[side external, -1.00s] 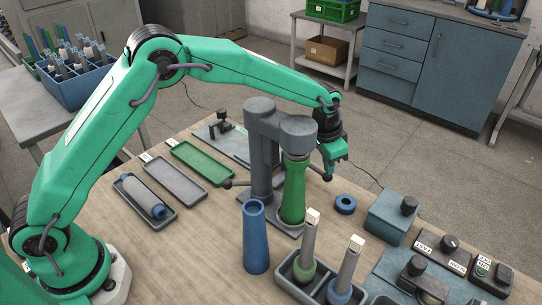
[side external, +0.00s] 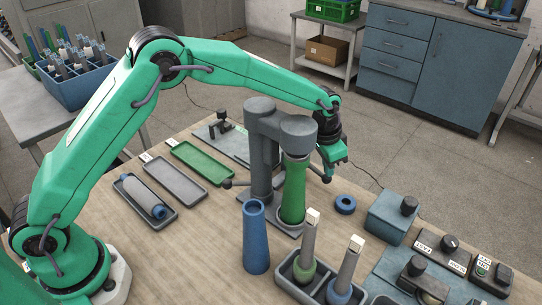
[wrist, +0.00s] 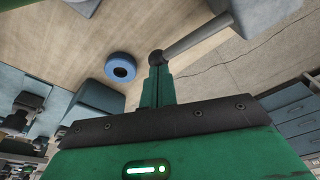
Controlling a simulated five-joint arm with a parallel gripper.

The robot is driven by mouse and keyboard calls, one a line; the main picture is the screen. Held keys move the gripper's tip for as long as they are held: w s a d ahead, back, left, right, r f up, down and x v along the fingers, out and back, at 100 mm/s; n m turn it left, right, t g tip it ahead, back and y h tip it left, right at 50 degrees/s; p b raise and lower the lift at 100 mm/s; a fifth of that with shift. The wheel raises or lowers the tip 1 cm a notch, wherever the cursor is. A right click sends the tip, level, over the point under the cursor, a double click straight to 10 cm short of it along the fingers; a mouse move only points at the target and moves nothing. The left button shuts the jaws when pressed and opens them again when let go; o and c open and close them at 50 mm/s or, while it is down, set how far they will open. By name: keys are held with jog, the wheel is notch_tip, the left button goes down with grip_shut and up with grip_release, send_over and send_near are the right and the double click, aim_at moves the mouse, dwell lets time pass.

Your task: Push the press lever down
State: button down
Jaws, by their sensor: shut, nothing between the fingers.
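The grey press (side external: 262,150) stands mid-table with a green cone (side external: 293,190) under its head. In the wrist view its grey press lever (wrist: 195,38) slants from upper right down to a dark ball knob (wrist: 156,57). In the side view a dark knob (side external: 326,178) shows just under my gripper (side external: 329,169); most of the lever is hidden behind the cone. My gripper (wrist: 157,68) is shut and empty. Its fingertips are at the knob in the wrist view; I cannot tell whether they touch it.
A blue ring (side external: 345,204) and a blue box (side external: 391,217) sit right of the press. A blue cone (side external: 256,236) and a grey two-well holder (side external: 292,271) stand in front. Several shallow trays (side external: 203,163) lie to the left.

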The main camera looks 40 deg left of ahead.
jog(key=shift+r, duration=0.1)
notch_tip(320, 180, up, 9)
dwell(1.7)
